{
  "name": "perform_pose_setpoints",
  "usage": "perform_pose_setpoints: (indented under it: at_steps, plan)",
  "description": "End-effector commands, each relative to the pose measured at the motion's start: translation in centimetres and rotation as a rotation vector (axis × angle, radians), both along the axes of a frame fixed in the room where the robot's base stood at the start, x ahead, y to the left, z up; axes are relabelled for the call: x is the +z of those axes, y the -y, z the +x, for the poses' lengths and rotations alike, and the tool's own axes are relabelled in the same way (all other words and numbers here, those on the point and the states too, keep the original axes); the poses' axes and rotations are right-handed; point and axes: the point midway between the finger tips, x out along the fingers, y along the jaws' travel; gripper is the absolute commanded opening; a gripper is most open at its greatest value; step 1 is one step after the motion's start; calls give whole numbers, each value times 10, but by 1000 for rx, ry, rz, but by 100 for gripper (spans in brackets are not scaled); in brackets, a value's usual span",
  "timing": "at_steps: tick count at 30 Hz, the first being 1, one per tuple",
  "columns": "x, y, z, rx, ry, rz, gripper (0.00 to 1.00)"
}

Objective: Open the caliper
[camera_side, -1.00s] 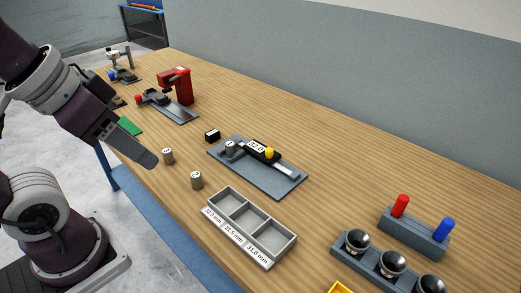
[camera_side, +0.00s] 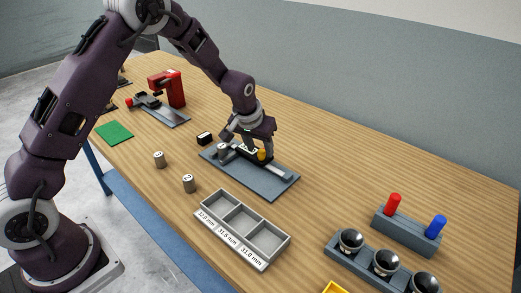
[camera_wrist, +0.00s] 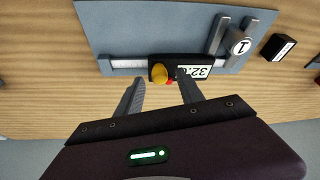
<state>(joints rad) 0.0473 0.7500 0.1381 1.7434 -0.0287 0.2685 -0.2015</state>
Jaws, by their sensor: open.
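The caliper (camera_side: 274,168) lies on a grey-blue plate (camera_side: 268,187) on the table. It has a rail, a black slider with a display (camera_wrist: 198,71) that reads about 32, and a yellow knob (camera_side: 262,155). The knob also shows in the wrist view (camera_wrist: 159,73). A metal cylinder marked 1 (camera_wrist: 240,44) stands at the jaw end of the caliper. My gripper (camera_wrist: 158,86) is open, its two fingers apart just above the caliper, with the yellow knob near the gap between the fingertips. Whether the fingers touch the caliper I cannot tell.
Two small cylinders (camera_side: 159,159) (camera_side: 189,184) stand left of a three-compartment tray (camera_side: 243,229), which looks empty. A black block (camera_side: 204,138) sits near the plate. A red device (camera_side: 168,88) is behind, cups (camera_side: 386,262) and red and blue pegs (camera_side: 408,224) at right.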

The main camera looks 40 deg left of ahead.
Motion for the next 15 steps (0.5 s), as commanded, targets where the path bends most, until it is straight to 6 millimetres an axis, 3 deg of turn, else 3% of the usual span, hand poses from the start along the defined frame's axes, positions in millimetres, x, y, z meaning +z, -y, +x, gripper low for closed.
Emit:
perform_pose_setpoints:
  at_steps: [4, 11, 15]
  plan:
    - [-14, -1, 6, -1, 0, 0, 45]
    - [-16, -1, 6, -1, 0, 0, 45]
    - [-15, -2, 6, -1, 0, 0, 21]
